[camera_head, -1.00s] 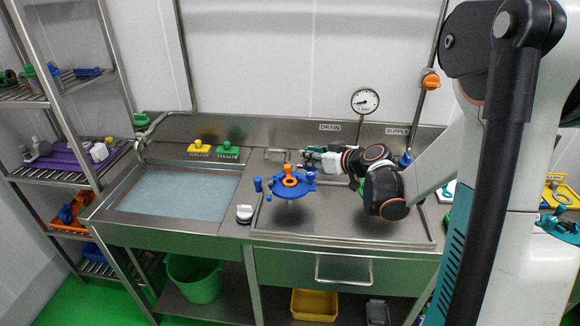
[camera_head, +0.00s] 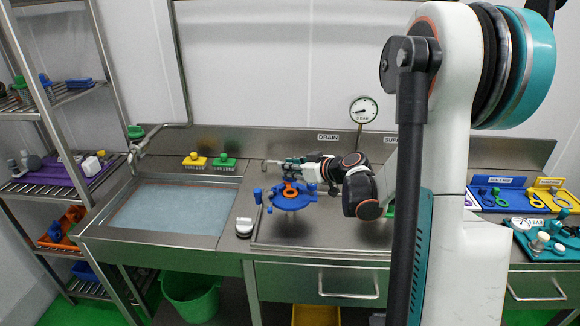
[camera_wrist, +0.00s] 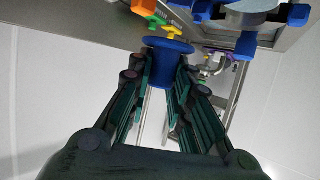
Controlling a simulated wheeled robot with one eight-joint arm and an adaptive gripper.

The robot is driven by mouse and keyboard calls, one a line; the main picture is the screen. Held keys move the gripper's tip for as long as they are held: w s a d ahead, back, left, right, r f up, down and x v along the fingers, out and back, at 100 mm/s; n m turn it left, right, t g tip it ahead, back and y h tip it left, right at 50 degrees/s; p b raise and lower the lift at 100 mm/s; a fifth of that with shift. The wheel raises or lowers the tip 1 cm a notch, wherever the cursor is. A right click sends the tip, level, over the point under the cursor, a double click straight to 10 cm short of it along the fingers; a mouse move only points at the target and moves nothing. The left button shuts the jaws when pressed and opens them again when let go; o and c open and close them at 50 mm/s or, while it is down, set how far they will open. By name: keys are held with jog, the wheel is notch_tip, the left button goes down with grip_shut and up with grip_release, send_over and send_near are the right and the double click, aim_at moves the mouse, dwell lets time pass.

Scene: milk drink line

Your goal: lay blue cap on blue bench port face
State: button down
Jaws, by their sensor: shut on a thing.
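My gripper (camera_wrist: 168,85) points away from the wrist camera with its dark green fingers on both sides of a blue cap (camera_wrist: 168,47). The cap has a wide round flange and a narrower body between the fingers. In the head view my gripper (camera_head: 296,168) is over the bench, just behind a round blue bench fixture (camera_head: 292,203) with blue lugs and an orange part on top. The held cap is too small to make out there. A blue-lugged fixture with a grey disc (camera_wrist: 250,12) shows at the wrist view's upper right, apart from the cap. I cannot tell which surface is the port face.
A basin (camera_head: 170,204) lies to the left. A pressure gauge (camera_head: 363,110) rises at the back. A small white-topped item (camera_head: 244,226) sits left of the blue fixture. Tool trays (camera_head: 498,190) are at right.

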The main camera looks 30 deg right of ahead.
aim_at(290, 193)
jog(key=shift+f+b, duration=1.8)
jog(key=shift+f, duration=0.9)
jog(key=shift+f, duration=0.2)
jog(key=c, duration=1.4)
grip_release()
jog(key=shift+a, duration=0.1)
jog(key=shift+s+r, duration=0.1)
jog(key=shift+s+d+r, duration=0.1)
jog(key=shift+s+d, duration=0.15)
jog(key=v, duration=1.1)
jog(key=shift+a, duration=0.25)
jog(key=shift+s, duration=0.1)
